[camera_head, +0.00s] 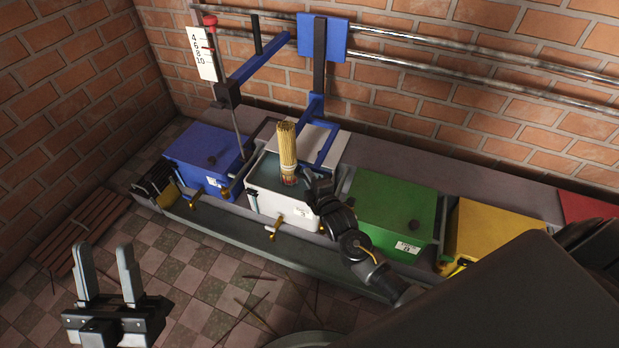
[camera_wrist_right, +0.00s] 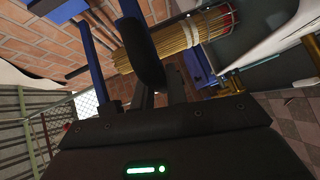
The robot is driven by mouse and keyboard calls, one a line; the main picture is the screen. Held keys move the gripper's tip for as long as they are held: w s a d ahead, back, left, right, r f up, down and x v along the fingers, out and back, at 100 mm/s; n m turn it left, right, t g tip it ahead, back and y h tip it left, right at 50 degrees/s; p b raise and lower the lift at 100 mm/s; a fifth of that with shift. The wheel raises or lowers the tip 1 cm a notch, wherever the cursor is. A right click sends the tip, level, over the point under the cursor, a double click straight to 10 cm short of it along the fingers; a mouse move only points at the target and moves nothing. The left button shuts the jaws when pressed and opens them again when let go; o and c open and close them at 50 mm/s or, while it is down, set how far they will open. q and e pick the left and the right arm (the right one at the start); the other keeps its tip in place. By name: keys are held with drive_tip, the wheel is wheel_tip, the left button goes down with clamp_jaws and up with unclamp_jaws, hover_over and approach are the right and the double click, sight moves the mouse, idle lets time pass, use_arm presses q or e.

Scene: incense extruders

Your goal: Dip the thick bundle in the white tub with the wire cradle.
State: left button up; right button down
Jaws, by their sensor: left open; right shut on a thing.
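The thick bundle (camera_head: 288,148) of tan sticks stands nearly upright over the open white tub (camera_head: 300,212), with a pale band and a red lower end. I cannot tell whether that end touches the dark teal contents. My left gripper (camera_head: 107,275) is open and empty, above the floor at the lower left.
A blue box (camera_head: 207,155) stands left of the tub, a green box (camera_head: 392,208) and a yellow box (camera_head: 490,235) right of it. A blue frame (camera_head: 325,140) rises behind the tub. A blue arm with a red-topped rod (camera_head: 211,22) stands left. The tiled floor in front has loose sticks.

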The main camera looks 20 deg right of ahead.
wheel_tip(320, 180, up, 4)
drive_tip(key=p, duration=0.3)
drive_tip(key=shift+f, duration=0.25)
use_arm(q)
drive_tip(key=w+f+g+y+p, duration=0.35)
drive_tip(key=f+g+y, duration=0.25)
drive_tip(key=f+g, duration=0.6)
use_arm(e)
wheel_tip(320, 180, up, 3)
drive_tip(key=shift+f, duration=0.2)
wheel_tip(320, 180, up, 3)
drive_tip(key=p, duration=0.2)
drive_tip(key=shift+r+p, duration=0.1)
drive_tip(key=shift+p, duration=0.3)
use_arm(q)
drive_tip(key=s+a+f+n+g+y+p, duration=0.1)
drive_tip(key=s+a+f+g+y, duration=0.2)
drive_tip(key=s+a+f+g, duration=0.2)
drive_tip(key=s+a+f+n+g+y+p, duration=0.2)
drive_tip(key=s+a+f+g, duration=0.2)
drive_tip(key=f, duration=0.6)
drive_tip(key=shift+s+a+f+g+y, duration=0.15)
drive_tip(key=shift+s+a+g+y, duration=0.25)
drive_tip(key=shift+s+g, duration=0.4)
use_arm(e)
wheel_tip(320, 180, up, 3)
use_arm(q)
drive_tip(key=shift+s, duration=0.1)
